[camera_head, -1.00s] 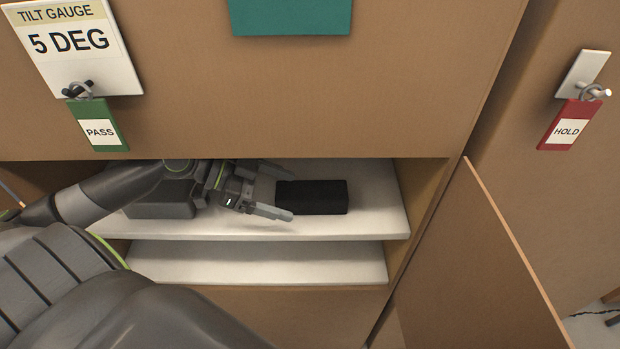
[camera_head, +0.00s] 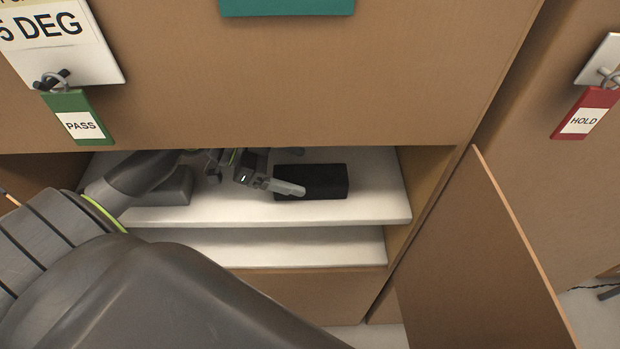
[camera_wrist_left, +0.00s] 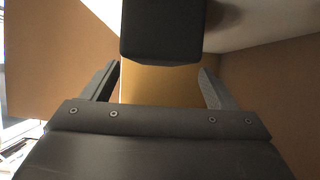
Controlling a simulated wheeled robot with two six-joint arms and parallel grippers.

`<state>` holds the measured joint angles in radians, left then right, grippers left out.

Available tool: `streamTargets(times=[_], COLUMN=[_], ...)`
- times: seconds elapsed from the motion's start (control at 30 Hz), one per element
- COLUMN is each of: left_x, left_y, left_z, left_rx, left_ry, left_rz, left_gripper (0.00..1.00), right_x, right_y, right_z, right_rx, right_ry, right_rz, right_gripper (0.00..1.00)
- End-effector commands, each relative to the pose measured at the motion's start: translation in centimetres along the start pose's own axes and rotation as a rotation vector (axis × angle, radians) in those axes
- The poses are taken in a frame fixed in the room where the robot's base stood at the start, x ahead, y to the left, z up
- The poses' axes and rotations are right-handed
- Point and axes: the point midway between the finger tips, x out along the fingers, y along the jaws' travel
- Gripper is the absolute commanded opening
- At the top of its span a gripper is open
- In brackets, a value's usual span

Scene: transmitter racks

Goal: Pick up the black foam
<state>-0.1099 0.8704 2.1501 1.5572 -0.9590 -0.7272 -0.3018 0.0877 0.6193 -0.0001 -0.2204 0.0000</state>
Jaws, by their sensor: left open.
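The black foam (camera_head: 325,182) is a dark rectangular block lying on the white upper shelf (camera_head: 370,208) inside the cabinet opening. My left gripper (camera_head: 280,176) reaches in from the left, and one grey finger overlaps the foam's near left part. The far finger is mostly hidden. In the left wrist view, a black block, the foam (camera_wrist_left: 162,30), appears ahead of my left gripper (camera_wrist_left: 160,84). The two fingers stand apart on either side with a clear gap between them. I cannot tell whether a finger touches the foam. My right gripper is not in view.
A grey block (camera_head: 172,190) sits on the shelf left of the foam, partly behind my arm. The cabinet's front panel (camera_head: 300,90) hangs above the opening. A brown panel (camera_head: 480,260) stands at right. A lower white shelf (camera_head: 320,248) is bare. Free shelf lies right of the foam.

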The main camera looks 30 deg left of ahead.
Motion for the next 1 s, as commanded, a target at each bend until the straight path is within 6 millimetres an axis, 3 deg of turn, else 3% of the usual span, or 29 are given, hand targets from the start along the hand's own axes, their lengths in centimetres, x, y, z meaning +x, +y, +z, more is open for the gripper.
streamTargets(times=[0.5,0.83,1.0], left_x=[4.0,4.4,4.3], left_y=[0.1,0.1,0.1], left_z=[0.1,0.2,0.2], left_rx=[-0.001,0.0,0.0], left_ry=[0.002,0.0,0.0], left_rz=[0.0,0.0,0.0], left_gripper=[0.8,0.8,0.59], right_x=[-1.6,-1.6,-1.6], right_y=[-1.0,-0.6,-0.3], right_z=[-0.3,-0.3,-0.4], right_rx=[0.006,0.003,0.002], right_ry=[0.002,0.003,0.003], right_rz=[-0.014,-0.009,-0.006], right_gripper=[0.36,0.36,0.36])
